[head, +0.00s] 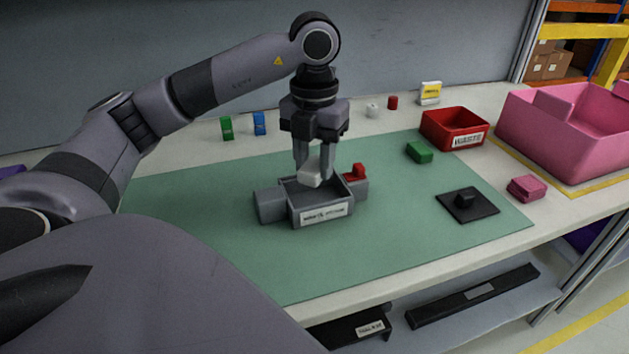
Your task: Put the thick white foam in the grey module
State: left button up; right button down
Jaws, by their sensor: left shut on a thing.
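The grey module (322,211) is an open box with a white label on its front and side blocks. It sits on the green mat near the middle of the head view. My left gripper (315,172) points down over it and is shut on the thick white foam (310,178). The foam is a small white block at the module's opening, tilted between the fingers. I cannot tell whether its lower part touches the module's inside. A red part (356,172) sits at the module's back right. My right gripper is not in view.
A red waste bin (441,128) and a large pink bin (560,140) stand at the right. A black plate (467,206), a green block (419,152) and a pink block (527,188) lie nearby. Small green, blue, white, red and yellow items line the back. The mat's front left is clear.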

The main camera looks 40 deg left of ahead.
aim_at(315, 202)
pick_arm(q)
jog(key=shift+f, duration=2.85)
jog(key=shift+f+b, duration=0.15)
jog(key=shift+b, duration=0.15)
jog(key=o, duration=0.8)
